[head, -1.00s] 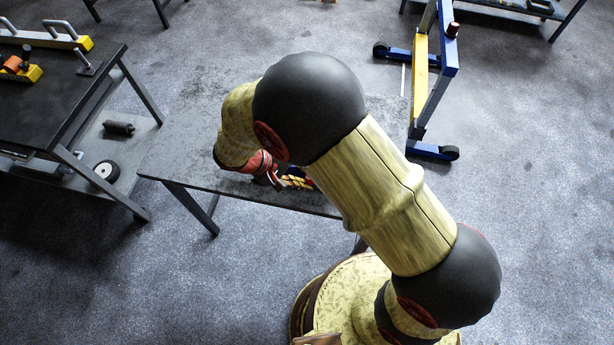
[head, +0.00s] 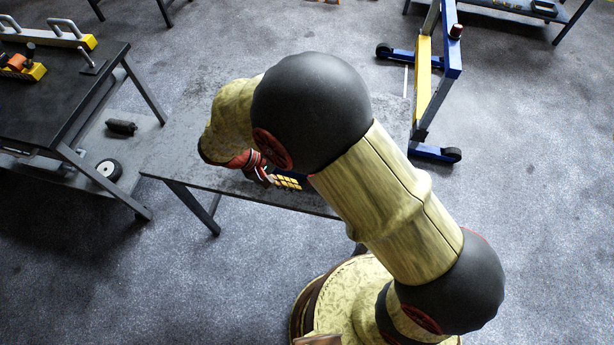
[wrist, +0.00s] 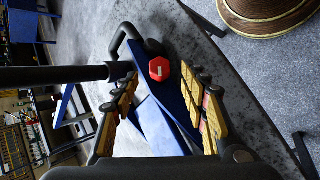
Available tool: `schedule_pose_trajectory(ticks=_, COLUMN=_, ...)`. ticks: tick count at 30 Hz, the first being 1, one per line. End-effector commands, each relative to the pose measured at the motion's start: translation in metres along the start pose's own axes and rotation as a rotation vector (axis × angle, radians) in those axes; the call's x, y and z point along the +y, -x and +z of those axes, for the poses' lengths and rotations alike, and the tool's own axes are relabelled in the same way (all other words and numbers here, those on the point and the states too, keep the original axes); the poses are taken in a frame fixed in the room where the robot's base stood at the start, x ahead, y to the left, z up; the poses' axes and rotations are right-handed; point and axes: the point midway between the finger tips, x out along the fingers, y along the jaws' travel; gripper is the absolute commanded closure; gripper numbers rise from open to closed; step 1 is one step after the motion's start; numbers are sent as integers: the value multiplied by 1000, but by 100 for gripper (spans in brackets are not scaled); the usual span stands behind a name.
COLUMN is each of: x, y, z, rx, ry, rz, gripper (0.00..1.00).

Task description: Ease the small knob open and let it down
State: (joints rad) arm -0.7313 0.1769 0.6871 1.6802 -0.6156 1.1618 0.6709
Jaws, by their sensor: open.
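In the wrist view a red, six-sided small knob (wrist: 159,69) with a pale mark on its face sits on the blue jack (wrist: 158,125). My gripper (wrist: 160,78) is open, with one yellow-padded finger on each side of the knob. A gap shows between the knob and each finger, and nothing is held. In the head view my gripper (head: 287,182) is low over the grey table, partly behind my arm. My arm hides the knob and most of the jack there.
A black bar (wrist: 55,76) crosses the left of the wrist view, close to one finger. The grey table (head: 185,150) has bare surface at its left. A dark bench (head: 60,85) stands at the left, and a blue and yellow frame (head: 423,75) stands at the right.

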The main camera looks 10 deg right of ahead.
Motion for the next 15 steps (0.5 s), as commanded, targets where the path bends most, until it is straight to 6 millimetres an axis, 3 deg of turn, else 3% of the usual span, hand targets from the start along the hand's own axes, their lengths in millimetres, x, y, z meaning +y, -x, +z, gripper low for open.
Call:
schedule_pose_trajectory(ticks=6, x=0, y=45, z=-1, rx=2, ry=1, rz=0, gripper=56)
schedule_pose_trajectory(ticks=15, x=0, y=75, z=0, rx=0, ry=0, rz=0, gripper=56)
